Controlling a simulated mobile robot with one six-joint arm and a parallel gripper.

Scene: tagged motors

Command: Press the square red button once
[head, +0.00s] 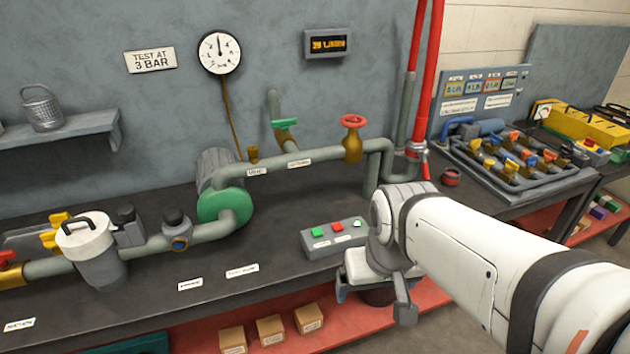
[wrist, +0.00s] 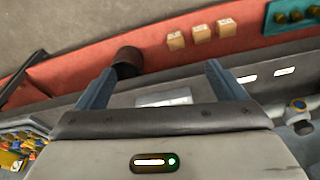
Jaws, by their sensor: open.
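The square red button (head: 338,228) sits in the middle of a grey control box (head: 318,248) on the dark bench, in the head view. My gripper (head: 374,299) is in front of and to the right of the box, apart from the red button. Its two fingers are spread with nothing held between them in the wrist view (wrist: 159,69). The red button cannot be made out in the wrist view.
A green-flanged pump (head: 225,205) and pipework run behind and left of the box. A red valve wheel (head: 353,121) stands above. A dark round container (head: 378,296) is below my gripper. Cardboard boxes (head: 270,329) stand on the red lower shelf. The bench left of the box is fairly clear.

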